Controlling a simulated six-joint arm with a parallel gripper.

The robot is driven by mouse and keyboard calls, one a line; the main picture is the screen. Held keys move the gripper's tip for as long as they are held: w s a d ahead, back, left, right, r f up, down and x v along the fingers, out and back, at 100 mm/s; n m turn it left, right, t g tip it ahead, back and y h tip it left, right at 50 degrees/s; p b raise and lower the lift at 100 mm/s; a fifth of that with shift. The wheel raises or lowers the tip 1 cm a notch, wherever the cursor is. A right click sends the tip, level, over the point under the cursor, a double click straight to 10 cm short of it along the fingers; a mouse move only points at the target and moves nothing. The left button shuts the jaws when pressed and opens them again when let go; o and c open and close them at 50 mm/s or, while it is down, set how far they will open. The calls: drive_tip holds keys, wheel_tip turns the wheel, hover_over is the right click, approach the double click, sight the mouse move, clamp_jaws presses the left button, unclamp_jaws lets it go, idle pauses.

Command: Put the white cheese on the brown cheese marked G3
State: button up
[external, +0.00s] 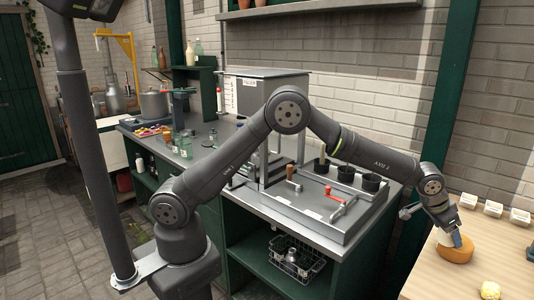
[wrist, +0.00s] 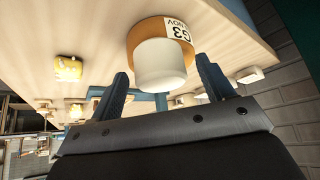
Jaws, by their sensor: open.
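The white cheese (wrist: 160,68) is a small pale cylinder in the wrist view. It lies against the flat face of the wider brown cheese (wrist: 146,32), whose white label reads G3, and appears to rest on it. My gripper (wrist: 164,82) is open, with one blue finger on each side of the white cheese and visible space beside each finger. In the external view my gripper (external: 455,238) is low over the brown cheese (external: 457,254) on the wooden table. There the white cheese is mostly hidden by the fingers.
The wooden table (external: 435,278) holds a yellow lumpy piece (external: 490,290) near its front and several small white blocks (external: 493,208) along the back. A dark blue object (external: 531,254) is at the right edge. The brick wall stands close behind the table.

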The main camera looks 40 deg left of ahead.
drive_tip(key=v, duration=1.1)
drive_tip(key=shift+s+a+r, duration=0.15)
drive_tip(key=shift+r, duration=0.2)
drive_tip(key=x, duration=1.2)
drive_tip(key=shift+f, duration=0.2)
wheel_tip(320, 180, up, 2)
drive_tip(key=shift+r, duration=0.6)
drive_tip(key=shift+f, duration=0.1)
